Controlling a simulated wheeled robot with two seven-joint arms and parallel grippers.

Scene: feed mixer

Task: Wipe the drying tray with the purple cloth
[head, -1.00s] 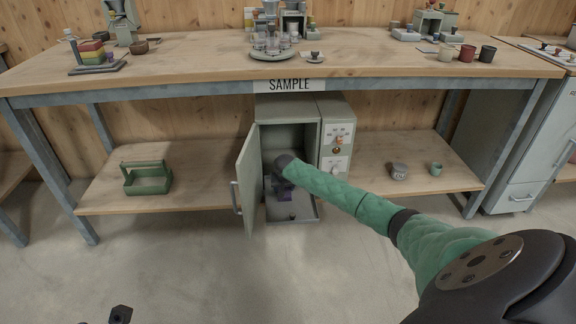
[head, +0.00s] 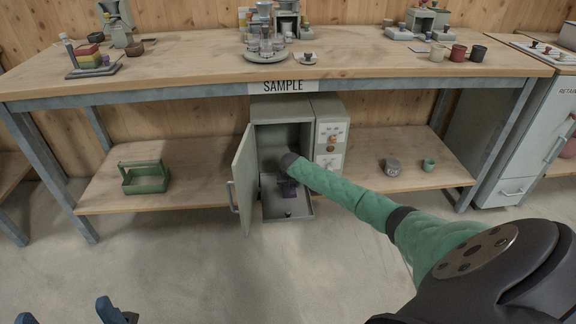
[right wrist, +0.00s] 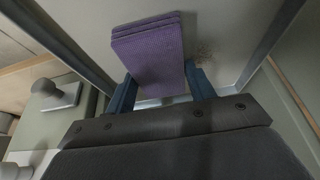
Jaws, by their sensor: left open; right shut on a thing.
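The purple cloth (right wrist: 150,45) is a folded pad between the two blue fingers of my right gripper (right wrist: 162,90), which is shut on it. In the head view the cloth (head: 288,190) shows small and dark inside the open cabinet, partly hidden by my right arm. The drying tray (head: 285,211) is the grey pull-out floor of that cabinet, with a small knob at its front. In the right wrist view the cloth is over the tray's grey surface (right wrist: 222,30); I cannot tell if it touches. A faint brownish smudge lies beside the cloth. My left gripper (head: 66,311) is open and empty at the bottom left.
The cabinet door (head: 244,180) stands open on the left. A control panel (head: 331,140) with knobs is right of the opening. The lower shelf (head: 200,185) holds a green carrier (head: 146,178) and two small pots at right. The workbench (head: 190,62) overhangs the cabinet.

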